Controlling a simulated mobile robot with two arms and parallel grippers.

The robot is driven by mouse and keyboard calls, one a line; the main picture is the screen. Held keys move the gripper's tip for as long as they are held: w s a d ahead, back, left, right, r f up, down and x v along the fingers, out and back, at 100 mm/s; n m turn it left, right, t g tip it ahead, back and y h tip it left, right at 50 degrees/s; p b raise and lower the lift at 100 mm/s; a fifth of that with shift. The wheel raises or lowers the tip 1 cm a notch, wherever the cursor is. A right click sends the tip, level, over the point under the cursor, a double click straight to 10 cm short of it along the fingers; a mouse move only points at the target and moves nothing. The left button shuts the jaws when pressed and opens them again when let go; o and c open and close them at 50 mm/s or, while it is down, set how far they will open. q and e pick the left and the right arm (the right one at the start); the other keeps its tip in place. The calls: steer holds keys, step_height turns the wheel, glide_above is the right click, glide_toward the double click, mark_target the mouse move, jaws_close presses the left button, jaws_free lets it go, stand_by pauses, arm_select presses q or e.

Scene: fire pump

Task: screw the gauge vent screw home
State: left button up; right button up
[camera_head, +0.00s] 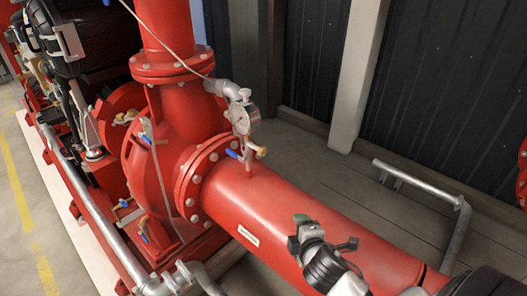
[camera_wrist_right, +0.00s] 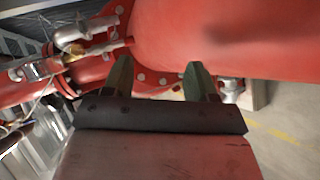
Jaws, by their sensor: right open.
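A round pressure gauge (camera_head: 242,118) stands on a short red riser from the large red pipe, beside the pump flange. A small brass fitting (camera_head: 261,152) sticks out to the right below the gauge, opposite a blue lever (camera_head: 233,154). I cannot tell for sure whether this fitting is the vent screw. My right gripper (camera_head: 298,231) is over the red pipe, to the right of and below the gauge, apart from it. In the right wrist view its two green-padded fingers (camera_wrist_right: 158,72) are spread with nothing between them. My left gripper is not in view.
The red pipe (camera_head: 285,215) runs to the lower right under my right gripper. The flanged red pump casing (camera_head: 190,115) is left of the gauge. A thin cable (camera_head: 165,43) hangs above it. A grey metal rail (camera_head: 415,180) stands on the floor at right.

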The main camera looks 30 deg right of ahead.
steer(key=w+d+r+n+t+y, duration=0.1)
steer(key=w+d+r+n+t, duration=0.25)
steer(key=w+r+n, duration=0.4)
steer(key=n+t+y, duration=0.1)
steer(key=n+y, duration=0.8)
steer(key=n, duration=1.1)
glide_toward(264, 153)
steer(key=p+x, duration=0.2)
steer(key=x, duration=0.6)
steer(key=shift+w+a, duration=0.1)
steer(key=shift+w, duration=0.3)
steer(key=shift+x, duration=0.8)
steer(key=shift+f, duration=0.1)
steer(key=c, duration=0.9)
